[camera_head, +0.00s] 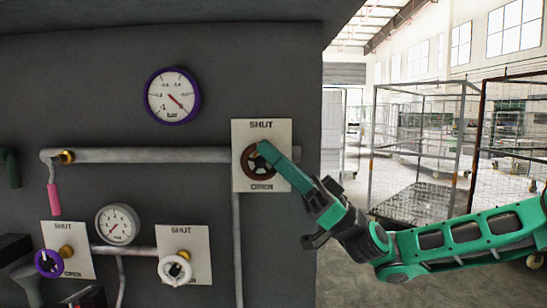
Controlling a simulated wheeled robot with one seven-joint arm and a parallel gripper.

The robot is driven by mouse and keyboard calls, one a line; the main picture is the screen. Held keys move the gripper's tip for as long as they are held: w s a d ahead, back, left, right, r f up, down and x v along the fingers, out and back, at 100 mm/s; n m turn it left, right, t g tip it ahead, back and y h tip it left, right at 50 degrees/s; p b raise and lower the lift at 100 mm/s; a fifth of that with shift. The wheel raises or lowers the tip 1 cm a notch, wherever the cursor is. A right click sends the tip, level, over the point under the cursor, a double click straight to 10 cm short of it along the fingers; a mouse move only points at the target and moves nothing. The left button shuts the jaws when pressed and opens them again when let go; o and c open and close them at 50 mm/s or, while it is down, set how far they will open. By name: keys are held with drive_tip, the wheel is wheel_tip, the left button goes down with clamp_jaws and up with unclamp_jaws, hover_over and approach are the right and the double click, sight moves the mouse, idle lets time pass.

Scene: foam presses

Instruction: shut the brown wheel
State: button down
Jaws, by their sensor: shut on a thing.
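The brown wheel (259,174) is a round handwheel on a white plate (279,131) marked SHUT above and OPEN below. It sits at the right end of a grey pipe. My gripper (266,150) reaches in from the lower right and is shut on the wheel's upper rim. Its fingers cover part of the rim and the right side of the wheel. Which way the wheel is set cannot be told from this view.
A purple-rimmed gauge (172,96) is above the pipe (150,155). Lower left are a purple wheel (48,263), a white wheel (174,270) and a grey gauge (117,224). A pink-gripped lever (54,199) hangs left. Wire cages (420,150) stand right, beyond the panel edge.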

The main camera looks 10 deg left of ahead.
drive_tip(key=shift+w+d+f+y, duration=0.1)
drive_tip(key=shift+w+f+y, duration=0.2)
drive_tip(key=shift+y, duration=0.1)
drive_tip(key=c, duration=1.9)
unclamp_jaws()
drive_tip(key=shift+o, duration=0.5)
drive_tip(key=shift+s+r, duration=0.1)
drive_tip(key=shift+r, duration=0.1)
drive_tip(key=v, duration=1.1)
